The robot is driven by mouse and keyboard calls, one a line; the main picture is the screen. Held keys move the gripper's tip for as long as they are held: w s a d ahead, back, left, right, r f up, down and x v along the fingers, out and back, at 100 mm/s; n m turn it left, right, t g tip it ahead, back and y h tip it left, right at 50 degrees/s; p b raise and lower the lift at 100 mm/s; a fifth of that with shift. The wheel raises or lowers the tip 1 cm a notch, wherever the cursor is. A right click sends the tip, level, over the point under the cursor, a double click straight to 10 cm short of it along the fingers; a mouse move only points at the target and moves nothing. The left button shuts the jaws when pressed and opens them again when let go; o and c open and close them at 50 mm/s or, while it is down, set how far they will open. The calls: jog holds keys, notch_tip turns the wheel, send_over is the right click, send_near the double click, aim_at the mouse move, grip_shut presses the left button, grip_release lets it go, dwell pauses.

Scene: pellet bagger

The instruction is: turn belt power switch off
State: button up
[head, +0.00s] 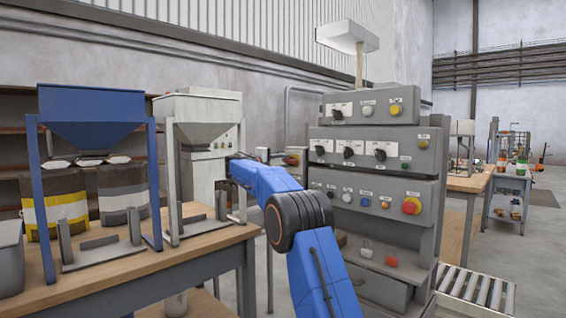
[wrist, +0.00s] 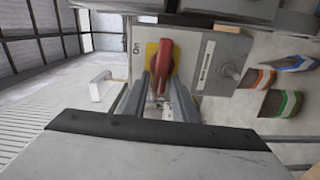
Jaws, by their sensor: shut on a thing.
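A red rotary handle (wrist: 164,62) sits on a yellow plate (wrist: 150,55) on a grey switch box (wrist: 212,62); I take it for the belt power switch. A mark reading "ON" is beside the plate. In the head view the box (head: 298,152) juts from the left side of the grey control cabinet, and the red handle shows small on it. My gripper (wrist: 161,82) has a finger on each side of the red handle and is shut on it. In the head view my blue arm hides part of this area. The box's label is too small to read.
The stepped control cabinet (head: 375,135) carries several knobs, lamps and a red emergency button (head: 411,206). A table with a blue hopper (head: 92,103) and a white hopper (head: 197,107) stands left. A roller conveyor (head: 474,290) lies at lower right.

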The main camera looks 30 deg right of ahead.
jog(key=shift+f+n, duration=0.25)
jog(key=shift+n, duration=0.15)
jog(key=o, duration=0.8)
jog(key=shift+r, duration=0.1)
jog(key=shift+s+a, duration=0.15)
jog(key=shift+a, duration=0.15)
jog(key=v, duration=1.6)
jog(key=shift+a, duration=0.4)
jog(key=shift+s, duration=0.1)
